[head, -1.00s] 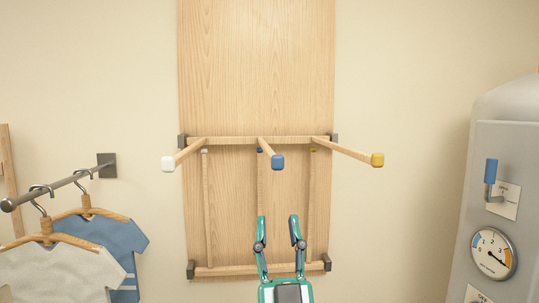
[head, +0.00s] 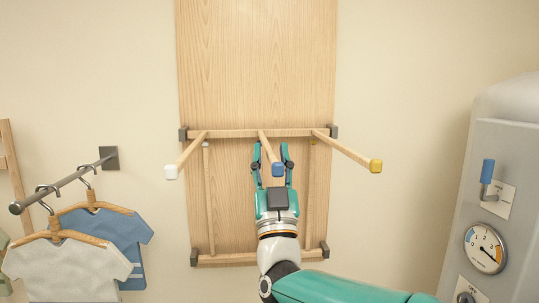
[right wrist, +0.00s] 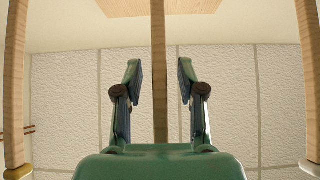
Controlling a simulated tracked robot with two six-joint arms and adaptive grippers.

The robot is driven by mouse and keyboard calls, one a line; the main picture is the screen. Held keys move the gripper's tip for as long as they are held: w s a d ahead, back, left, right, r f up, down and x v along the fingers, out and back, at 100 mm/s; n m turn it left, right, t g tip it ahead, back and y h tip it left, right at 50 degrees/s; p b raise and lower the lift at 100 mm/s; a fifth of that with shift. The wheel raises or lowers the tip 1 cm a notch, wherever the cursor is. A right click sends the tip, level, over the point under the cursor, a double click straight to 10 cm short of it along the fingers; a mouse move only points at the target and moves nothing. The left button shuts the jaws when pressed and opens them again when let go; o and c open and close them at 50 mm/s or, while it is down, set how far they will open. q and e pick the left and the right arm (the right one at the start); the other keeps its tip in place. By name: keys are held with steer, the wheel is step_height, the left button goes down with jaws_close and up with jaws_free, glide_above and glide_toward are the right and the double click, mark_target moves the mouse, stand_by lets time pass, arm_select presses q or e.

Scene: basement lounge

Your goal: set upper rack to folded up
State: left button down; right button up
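The upper rack (head: 230,133) is a wooden bar on the wooden wall board, with three pegs sticking out toward me. The pegs have a white tip (head: 171,172), a blue tip (head: 278,169) and a yellow tip (head: 376,166). My right gripper (head: 271,160) is open, with its fingers on either side of the blue-tipped middle peg in the head view. In the right wrist view the peg (right wrist: 160,75) runs between the spread fingers (right wrist: 160,85), with gaps on both sides. My left gripper is not in view.
A lower rack (head: 228,259) has its pegs folded up against the wooden board (head: 255,65). A rail (head: 70,180) with shirts on hangers stands at left. A grey machine (head: 500,200) with a blue-handled lever and a gauge stands at right.

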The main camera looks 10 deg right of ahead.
steer(key=shift+c, duration=0.2)
jaws_close()
steer(key=shift+r, duration=0.1)
